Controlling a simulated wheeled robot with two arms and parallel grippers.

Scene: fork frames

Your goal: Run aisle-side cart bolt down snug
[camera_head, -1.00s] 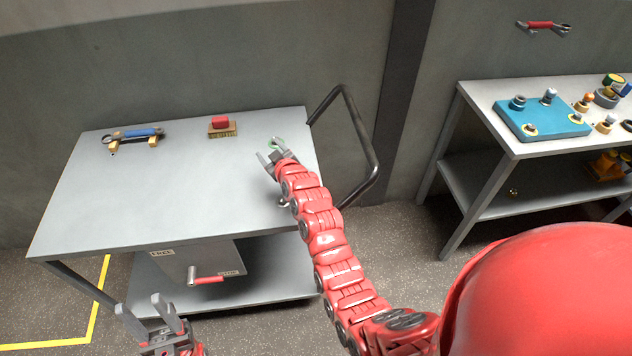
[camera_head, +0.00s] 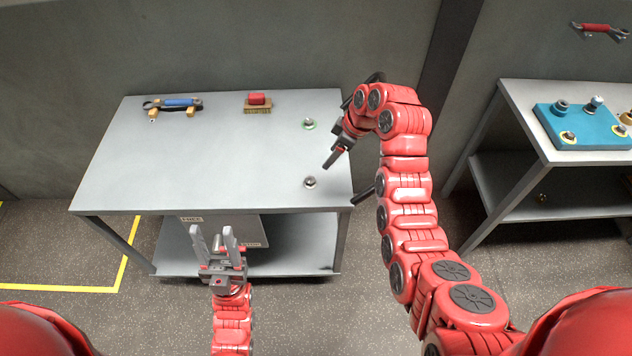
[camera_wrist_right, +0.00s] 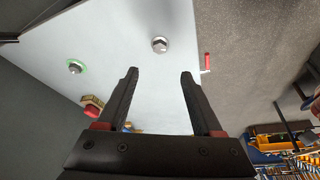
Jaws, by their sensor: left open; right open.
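The grey cart top (camera_head: 220,150) carries two bolts near its right end. The front bolt (camera_head: 310,183) stands near the front edge; it also shows in the right wrist view (camera_wrist_right: 160,44), beyond my fingertips. The back bolt (camera_head: 309,124) has a green ring around its base and also shows in the right wrist view (camera_wrist_right: 75,67). My right gripper (camera_head: 335,160) is open and empty above the cart top, pointing down between the bolts and to their right. My left gripper (camera_head: 212,238) is open and empty before the cart's front edge. A blue-handled wrench (camera_head: 180,102) rests on wooden blocks at the back left.
A red-topped brush (camera_head: 257,103) lies at the cart's back. A second table (camera_head: 590,170) at the right holds a blue plate (camera_head: 580,128) with several fittings. A red-handled tool (camera_head: 597,28) is on the wall. The middle of the cart top is clear.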

